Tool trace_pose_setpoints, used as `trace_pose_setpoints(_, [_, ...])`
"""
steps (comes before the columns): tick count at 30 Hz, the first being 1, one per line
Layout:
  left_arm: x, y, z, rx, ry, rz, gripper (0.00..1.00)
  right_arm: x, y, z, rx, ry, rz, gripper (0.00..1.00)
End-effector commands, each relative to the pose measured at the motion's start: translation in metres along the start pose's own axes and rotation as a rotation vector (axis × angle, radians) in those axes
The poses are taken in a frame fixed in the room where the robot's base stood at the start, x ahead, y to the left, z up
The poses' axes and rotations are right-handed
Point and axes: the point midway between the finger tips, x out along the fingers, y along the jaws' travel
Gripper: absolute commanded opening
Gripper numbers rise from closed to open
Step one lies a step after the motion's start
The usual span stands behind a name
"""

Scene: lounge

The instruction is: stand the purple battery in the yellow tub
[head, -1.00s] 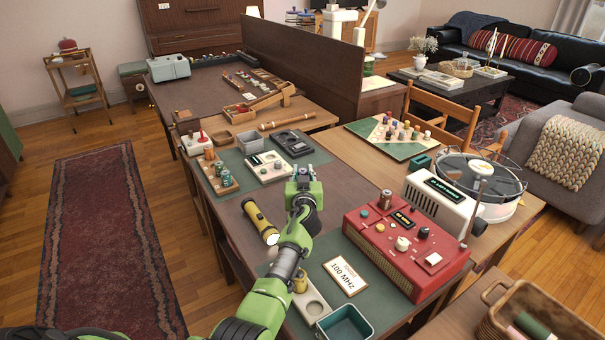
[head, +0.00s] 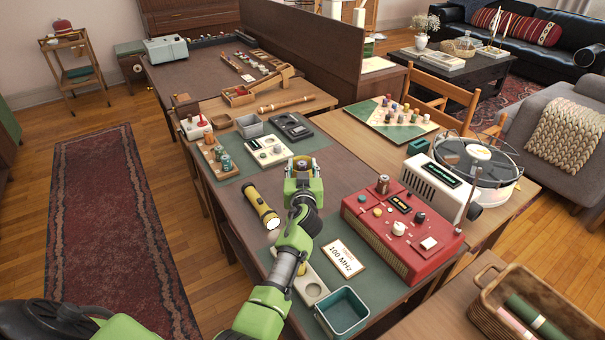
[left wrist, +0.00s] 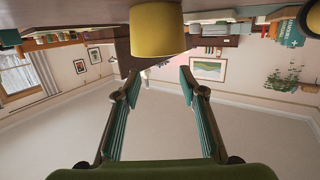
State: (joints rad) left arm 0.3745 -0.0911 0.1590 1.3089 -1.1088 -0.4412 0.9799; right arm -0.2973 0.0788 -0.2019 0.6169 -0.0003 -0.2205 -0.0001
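My left gripper (head: 302,164) is open over the table, fingers pointing away from me. In the left wrist view its two teal-padded fingers (left wrist: 187,82) are spread with nothing between the pads. A yellow cylinder (left wrist: 157,28), which looks like the yellow tub, shows at the top of that upside-down view, past the fingertips. In the head view a small purplish spot (head: 301,162) shows between the fingers. I cannot tell whether it is the purple battery; the gripper hides most of what is there. My right gripper is not in view.
A yellow flashlight (head: 261,207) lies left of my forearm. A red radio set (head: 402,232) stands to the right, with a "100 MHz" card (head: 343,258) before it. A teal open box (head: 342,312) is near the front edge. A wooden rack (head: 217,160) and grey box (head: 250,126) stand farther back.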

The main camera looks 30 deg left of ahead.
Motion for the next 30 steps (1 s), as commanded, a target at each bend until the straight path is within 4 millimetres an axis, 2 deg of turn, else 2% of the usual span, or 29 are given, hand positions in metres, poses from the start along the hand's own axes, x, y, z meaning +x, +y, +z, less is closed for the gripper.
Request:
trace_pose_setpoints(1, [-0.010,-0.001,-0.001,-0.001,-0.001,0.000,0.38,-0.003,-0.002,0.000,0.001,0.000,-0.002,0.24])
trace_pose_setpoints(6, [-0.038,0.000,-0.001,-0.001,0.002,0.001,0.38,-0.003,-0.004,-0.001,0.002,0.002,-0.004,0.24])
trace_pose_setpoints(12, [-0.060,0.001,-0.002,-0.002,0.004,0.002,0.38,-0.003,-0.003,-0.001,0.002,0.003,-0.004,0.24])
trace_pose_setpoints(18, [-0.066,0.000,-0.003,0.000,0.005,0.001,0.38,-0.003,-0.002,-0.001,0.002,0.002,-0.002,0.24])
trace_pose_setpoints(30, [-0.066,0.000,-0.004,0.000,0.006,0.001,0.38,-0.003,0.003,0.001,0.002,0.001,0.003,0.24])
